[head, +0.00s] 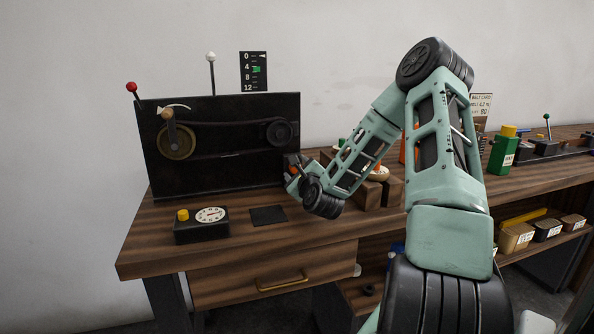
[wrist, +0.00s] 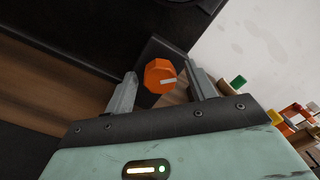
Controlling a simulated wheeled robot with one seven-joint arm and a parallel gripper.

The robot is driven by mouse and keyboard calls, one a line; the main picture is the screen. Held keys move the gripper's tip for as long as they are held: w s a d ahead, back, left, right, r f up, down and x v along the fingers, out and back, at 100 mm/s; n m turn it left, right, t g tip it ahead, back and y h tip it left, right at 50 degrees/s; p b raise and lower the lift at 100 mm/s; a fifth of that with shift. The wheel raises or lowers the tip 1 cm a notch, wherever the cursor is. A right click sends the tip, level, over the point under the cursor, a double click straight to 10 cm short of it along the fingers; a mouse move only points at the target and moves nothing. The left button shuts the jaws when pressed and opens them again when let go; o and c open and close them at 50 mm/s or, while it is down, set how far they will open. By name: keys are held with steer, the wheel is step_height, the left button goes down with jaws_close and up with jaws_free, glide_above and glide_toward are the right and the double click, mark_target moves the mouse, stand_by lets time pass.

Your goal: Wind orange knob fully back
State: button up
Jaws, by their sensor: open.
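My gripper (wrist: 160,84) is open, with one finger on each side of the knob and visible gaps between. In the head view my gripper (head: 290,178) is at the panel's lower right corner, and a small bit of orange (head: 293,170) shows there. Most of the knob is hidden by my wrist in that view.
The black panel (head: 225,165) carries a crank wheel (head: 176,140), a belt and a small pulley (head: 279,131). A red-tipped lever (head: 132,88) and white-tipped lever (head: 211,58) stand behind it. A dial box (head: 203,226) with a yellow button and a dark pad (head: 268,215) lie in front.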

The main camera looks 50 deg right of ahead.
steer(key=c, duration=1)
steer(key=shift+o, duration=0.2)
steer(key=shift+n, duration=0.3)
steer(key=n+b, duration=0.1)
steer(key=n, duration=0.3)
steer(key=shift+f, duration=0.1)
steer(key=shift+n+b, duration=0.9)
steer(key=shift+n, duration=1.2)
steer(key=shift+n, duration=0.3)
steer(key=o, duration=1)
steer(key=shift+c, duration=0.2)
